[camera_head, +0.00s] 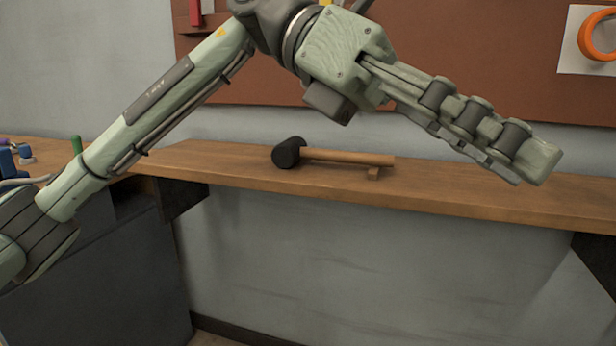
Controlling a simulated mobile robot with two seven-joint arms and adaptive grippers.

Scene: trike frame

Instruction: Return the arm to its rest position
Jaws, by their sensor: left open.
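My left arm comes in from the left edge and bends at the top middle of the head view. My left gripper (528,172) is pale green with dark joints and reaches toward the lower right. It is open and holds nothing that I can see. It shows in front of the wall and above the shelf in the picture. Its two fingers overlap from this side, so the gap between them is hard to see. My right gripper is not in view.
A mallet (345,156) with a black head lies on the wooden shelf (480,196), its handle end on a small block. A brown board (480,60) hangs behind, with an orange ring (587,42) at right. A dark cabinet (100,270) stands lower left. Small coloured items sit far left.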

